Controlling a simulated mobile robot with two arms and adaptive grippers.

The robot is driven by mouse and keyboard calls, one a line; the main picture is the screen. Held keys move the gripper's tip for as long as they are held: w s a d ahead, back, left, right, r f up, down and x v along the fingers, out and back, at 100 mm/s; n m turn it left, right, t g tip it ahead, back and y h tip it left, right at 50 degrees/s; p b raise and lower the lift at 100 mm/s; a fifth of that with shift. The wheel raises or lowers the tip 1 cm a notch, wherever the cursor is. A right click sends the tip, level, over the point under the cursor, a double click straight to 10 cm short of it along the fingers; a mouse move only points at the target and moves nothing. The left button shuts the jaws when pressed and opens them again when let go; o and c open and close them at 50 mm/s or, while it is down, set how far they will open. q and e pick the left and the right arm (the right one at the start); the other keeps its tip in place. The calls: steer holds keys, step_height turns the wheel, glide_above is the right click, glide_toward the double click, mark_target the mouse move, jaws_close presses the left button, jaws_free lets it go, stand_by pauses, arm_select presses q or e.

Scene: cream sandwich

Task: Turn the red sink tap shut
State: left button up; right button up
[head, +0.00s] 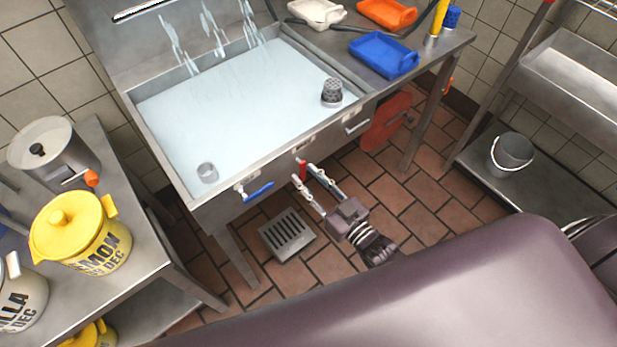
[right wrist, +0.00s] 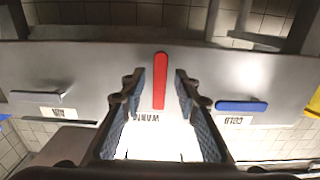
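The red sink tap (head: 302,169) is a slim red lever on the front of the steel sink (head: 235,172). In the right wrist view the red lever (right wrist: 160,82) stands upright in the picture above a label reading WARM upside down. My right gripper (head: 304,174) is at the sink front. In the right wrist view its open fingers (right wrist: 159,80) lie one on each side of the lever, with visible gaps to both. Whether either finger touches it cannot be told from the head view. My left gripper is out of view.
A blue lever (head: 258,191) and a grey lever (head: 358,125) flank the red one. Water streams fall into the full basin (head: 240,95). A floor drain (head: 287,235) lies below. A yellow canister (head: 75,235) stands on the left table. A bucket (head: 511,152) sits at right.

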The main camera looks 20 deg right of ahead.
jaws_close()
steer(key=shift+d+n, duration=0.1)
steer(key=shift+n, duration=0.2)
steer(key=n, duration=0.2)
steer(key=d+n, duration=0.1)
steer(key=n, duration=0.2)
steer(key=w+d+r+n+p, duration=0.1)
steer(key=n, duration=0.2)
steer(key=shift+d, duration=0.15)
steer(key=n, duration=0.2)
steer(key=d+r+n, duration=0.1)
steer(key=n, duration=0.1)
steer(key=shift+w+r, duration=0.1)
steer(key=shift+r, duration=0.1)
steer(key=shift+w+d+r+n, duration=0.1)
steer(key=shift+r+n, duration=0.15)
steer(key=shift+n, duration=0.65)
steer(key=shift+s+a+r+n, duration=0.1)
steer(key=shift+r+n, duration=0.2)
steer(key=shift+n, duration=0.6)
steer(key=shift+w+d+r+n, duration=0.1)
steer(key=shift+r+n, duration=0.15)
steer(key=shift+n, duration=0.65)
steer(key=shift+o, duration=0.7)
jaws_free()
